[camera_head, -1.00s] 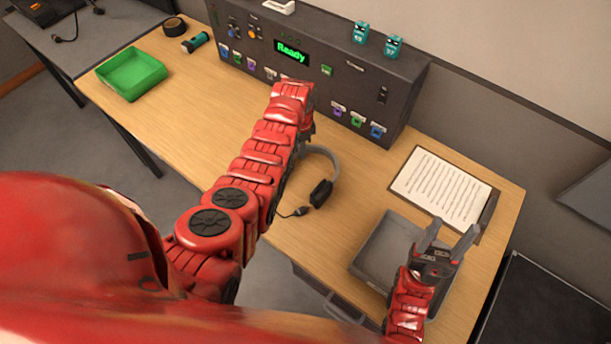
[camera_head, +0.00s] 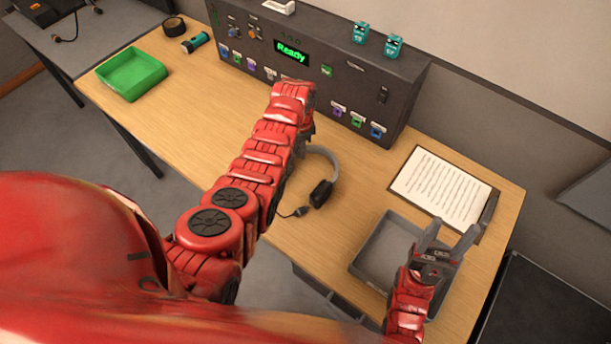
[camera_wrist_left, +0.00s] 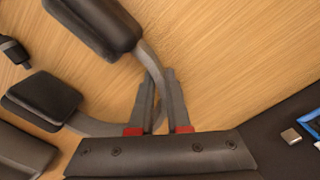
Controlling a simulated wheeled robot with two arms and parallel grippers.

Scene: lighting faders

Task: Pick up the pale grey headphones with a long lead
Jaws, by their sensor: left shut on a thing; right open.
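The pale grey headphones (camera_head: 332,160) with dark ear pads lie on the wooden table, partly hidden behind my left arm in the head view. In the left wrist view the grey headband (camera_wrist_left: 152,64) passes between the fingers of my left gripper (camera_wrist_left: 160,88), which is shut on it. A dark ear pad (camera_wrist_left: 98,22) shows at the top and another at the left. A short piece of dark lead (camera_head: 295,212) shows beside the lower ear cup; the rest is hidden. My right gripper (camera_head: 447,240) is open and empty above the grey tray.
The grey tray (camera_head: 362,262) and a printed sheet (camera_head: 444,188) are at the right. The dark fader console (camera_head: 345,95) with a green "Ready" display stands along the back. A green tray (camera_head: 132,74) is at the left. Table between green tray and my left arm is clear.

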